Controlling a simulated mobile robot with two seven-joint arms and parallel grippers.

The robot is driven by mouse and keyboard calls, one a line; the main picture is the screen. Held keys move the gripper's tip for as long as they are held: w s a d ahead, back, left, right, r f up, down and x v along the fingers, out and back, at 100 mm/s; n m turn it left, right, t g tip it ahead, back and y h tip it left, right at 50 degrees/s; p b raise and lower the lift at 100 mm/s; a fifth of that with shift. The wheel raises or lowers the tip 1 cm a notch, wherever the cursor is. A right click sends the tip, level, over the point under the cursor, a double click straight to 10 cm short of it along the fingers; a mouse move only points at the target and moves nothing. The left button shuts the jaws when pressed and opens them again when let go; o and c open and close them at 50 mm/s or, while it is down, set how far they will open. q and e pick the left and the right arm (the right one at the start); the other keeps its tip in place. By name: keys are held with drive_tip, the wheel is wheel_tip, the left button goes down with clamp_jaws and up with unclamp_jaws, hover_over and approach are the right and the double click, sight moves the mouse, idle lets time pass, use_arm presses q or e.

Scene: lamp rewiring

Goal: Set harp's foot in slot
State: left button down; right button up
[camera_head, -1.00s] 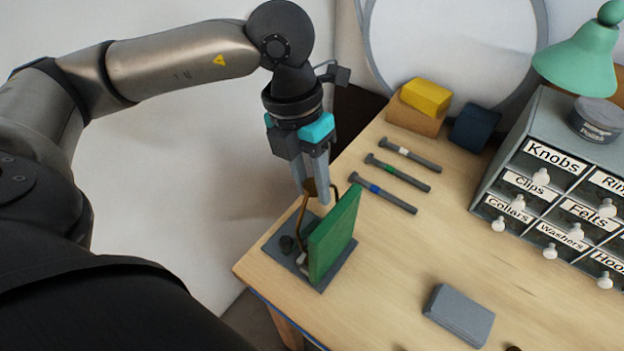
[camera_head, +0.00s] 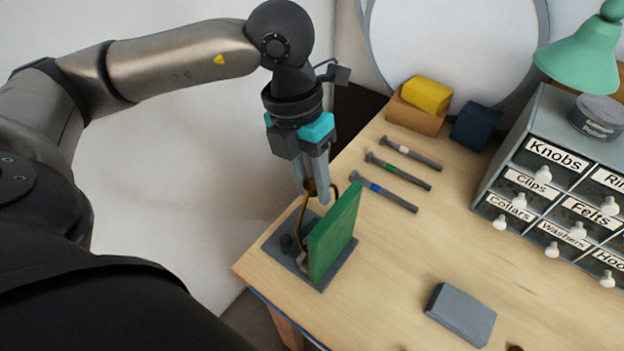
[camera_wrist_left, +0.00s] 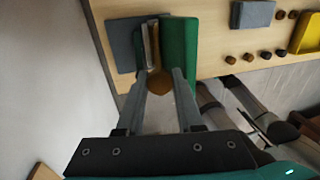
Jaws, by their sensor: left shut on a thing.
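My left gripper (camera_head: 315,190) is shut on the top of the harp (camera_head: 299,222), a thin brass-brown bent wire loop. In the left wrist view the gripper (camera_wrist_left: 159,82) holds the harp's brown, rounded top (camera_wrist_left: 159,84) between its fingertips. The harp hangs down beside a green upright panel (camera_head: 333,235) on a dark grey base plate (camera_head: 331,277). The panel also shows in the left wrist view (camera_wrist_left: 178,50). The harp's lower end is close to the plate, and the panel partly hides it. I cannot tell whether the foot is in a slot.
Several dark rods, including one with a blue band (camera_head: 384,192), lie behind the plate. A grey block (camera_head: 460,314) lies at the front. A labelled drawer cabinet (camera_head: 545,185) stands at right. A yellow block (camera_head: 427,94) rests at the back. The table's middle is clear.

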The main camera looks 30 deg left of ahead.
use_arm(q)
drive_tip(key=shift+c, duration=2.3)
unclamp_jaws()
drive_tip(key=shift+s, duration=0.1)
drive_tip(key=shift+r, duration=0.35)
drive_tip(key=a+r+p, duration=0.1)
drive_tip(key=a+r, duration=0.2)
drive_tip(key=r, duration=1.1)
drive_tip(key=shift+w+r, duration=0.15)
drive_tip(key=shift+w, duration=0.05)
drive_tip(key=shift+a+r, duration=0.1)
wheel_tip(320, 180, up, 9)
drive_tip(key=a+p, duration=0.1)
drive_tip(key=p, duration=0.6)
drive_tip(key=shift+p, duration=0.3)
drive_tip(key=shift+f, duration=0.2)
